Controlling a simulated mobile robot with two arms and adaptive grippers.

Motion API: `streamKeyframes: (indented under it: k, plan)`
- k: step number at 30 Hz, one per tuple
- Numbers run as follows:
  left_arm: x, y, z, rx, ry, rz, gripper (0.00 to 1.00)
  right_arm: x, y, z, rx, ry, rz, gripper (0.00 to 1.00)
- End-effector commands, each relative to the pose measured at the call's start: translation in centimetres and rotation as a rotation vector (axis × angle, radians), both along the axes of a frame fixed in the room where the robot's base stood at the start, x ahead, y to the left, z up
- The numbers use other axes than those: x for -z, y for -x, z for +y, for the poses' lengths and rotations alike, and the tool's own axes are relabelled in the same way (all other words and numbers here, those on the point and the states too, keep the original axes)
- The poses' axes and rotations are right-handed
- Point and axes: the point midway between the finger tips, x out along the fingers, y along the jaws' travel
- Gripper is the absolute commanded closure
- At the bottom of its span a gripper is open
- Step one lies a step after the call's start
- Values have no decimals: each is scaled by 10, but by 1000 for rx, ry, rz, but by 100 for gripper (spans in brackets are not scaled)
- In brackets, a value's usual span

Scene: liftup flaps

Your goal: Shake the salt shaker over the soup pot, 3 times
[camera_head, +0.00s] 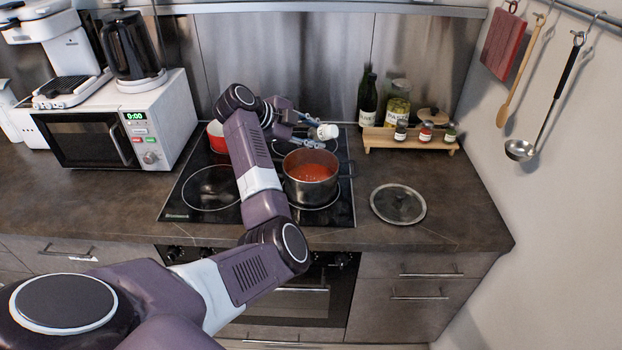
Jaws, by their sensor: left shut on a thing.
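The soup pot (309,190) is a steel pot with red soup (311,172) in it, on the front right burner of the cooktop. My left gripper (316,133) is at the back edge of the pot, shut on the salt shaker (328,131). The shaker is small and white and looks tilted onto its side, above the pot's back rim. Its far end is hidden by the gripper fingers. My right gripper is not in view.
A red pot (216,131) stands on the back left burner, partly behind my left arm. A glass lid (398,204) lies on the counter right of the cooktop. A wooden rack (382,140) with small jars stands behind it, near bottles. A microwave (117,131) stands at left.

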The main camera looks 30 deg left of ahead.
Motion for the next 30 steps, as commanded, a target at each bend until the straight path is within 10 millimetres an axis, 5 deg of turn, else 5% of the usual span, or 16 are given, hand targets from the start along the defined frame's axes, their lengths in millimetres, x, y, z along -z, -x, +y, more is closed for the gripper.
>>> streamKeyframes:
  k: [5,12,22,30]
  plan:
    - [4,0,0,1,-1,0,99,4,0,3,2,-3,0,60]
    - [35,0,1,-1,-2,0,99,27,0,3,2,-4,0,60]
    - [-1,0,1,-1,-3,-1,99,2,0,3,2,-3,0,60]
    - [-1,0,0,1,0,-2,99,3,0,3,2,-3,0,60]
